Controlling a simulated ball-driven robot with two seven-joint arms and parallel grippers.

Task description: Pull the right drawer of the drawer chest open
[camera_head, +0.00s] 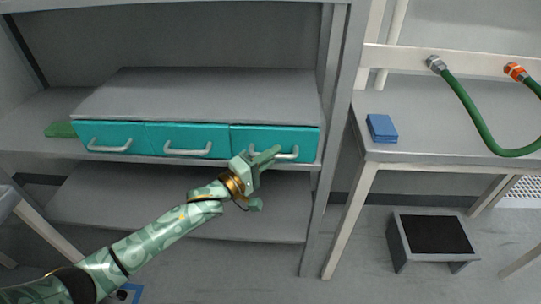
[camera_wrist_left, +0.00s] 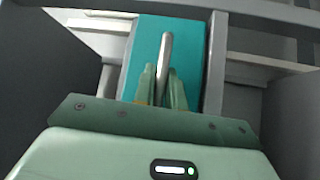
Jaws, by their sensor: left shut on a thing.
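The grey drawer chest (camera_head: 205,92) stands on a shelf and has three teal drawers in a row. The right drawer (camera_head: 308,136) has a pale bar handle (camera_head: 290,154); its front stands roughly in line with the other two. My left gripper (camera_head: 272,155) is at this handle, its fingers partly covering the handle's left part. In the left wrist view the fingers of my left gripper (camera_wrist_left: 162,88) are on both sides of the handle (camera_wrist_left: 166,55), shut on it, with the teal drawer front (camera_wrist_left: 190,45) behind. My right gripper is not in view.
The middle drawer (camera_head: 187,137) and left drawer (camera_head: 108,135) look shut. A green item (camera_head: 60,130) lies left of the chest. A shelf post (camera_head: 335,130) stands close on the right. Beyond it are a table with a blue block (camera_head: 381,127) and a green hose (camera_head: 478,120).

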